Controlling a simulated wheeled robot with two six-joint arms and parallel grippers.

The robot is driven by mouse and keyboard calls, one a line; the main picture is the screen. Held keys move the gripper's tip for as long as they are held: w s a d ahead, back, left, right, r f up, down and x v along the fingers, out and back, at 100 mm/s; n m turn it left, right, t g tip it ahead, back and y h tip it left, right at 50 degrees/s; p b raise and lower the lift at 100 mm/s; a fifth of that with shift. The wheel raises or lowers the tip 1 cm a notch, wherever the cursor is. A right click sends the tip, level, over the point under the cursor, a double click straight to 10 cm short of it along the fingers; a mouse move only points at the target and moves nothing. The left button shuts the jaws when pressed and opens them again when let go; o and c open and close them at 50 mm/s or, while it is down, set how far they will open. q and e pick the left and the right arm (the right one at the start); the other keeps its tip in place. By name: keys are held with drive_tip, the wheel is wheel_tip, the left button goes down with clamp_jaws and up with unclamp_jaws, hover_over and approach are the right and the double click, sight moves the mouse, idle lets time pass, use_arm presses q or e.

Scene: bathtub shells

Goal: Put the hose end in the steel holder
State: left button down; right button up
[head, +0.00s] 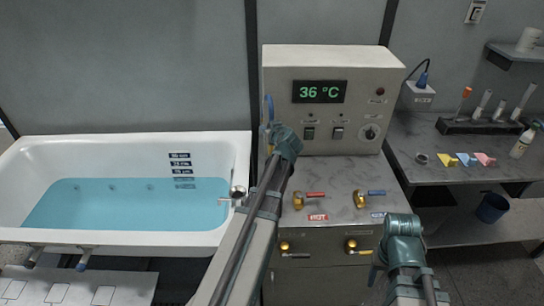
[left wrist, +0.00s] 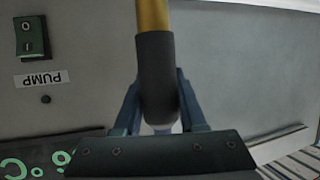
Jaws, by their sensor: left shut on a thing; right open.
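My left gripper (head: 267,112) is raised in front of the control box. In the left wrist view, its two blue fingers (left wrist: 158,88) are shut on the hose end (left wrist: 156,62), a dark sleeve with a yellow hose running out of it. The head view barely shows the hose end behind my arm. A small steel fitting (head: 237,192) at the tub's right rim looks like the steel holder; the gripper is above and right of it, apart from it. My right gripper (head: 376,272) is open, low at the right, in front of the cabinet and partly hidden by its wrist.
The white bathtub (head: 120,146) with blue water is at left. The control box (head: 335,60) reads 36 °C. Red (head: 315,194) and blue (head: 376,192) valve handles stand on the counter below it. A side bench (head: 408,140) at right carries tubes and coloured pieces.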

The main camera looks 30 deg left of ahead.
sight(270, 147)
use_arm(q)
wheel_tip(270, 147, down, 9)
drive_tip(key=b, duration=0.8)
drive_tip(key=shift+r, duration=0.1)
drive_tip(key=c, duration=0.9)
unclamp_jaws()
drive_tip(key=shift+f, duration=0.2)
drive_tip(key=o, duration=0.4)
drive_tip(key=shift+r, duration=0.1)
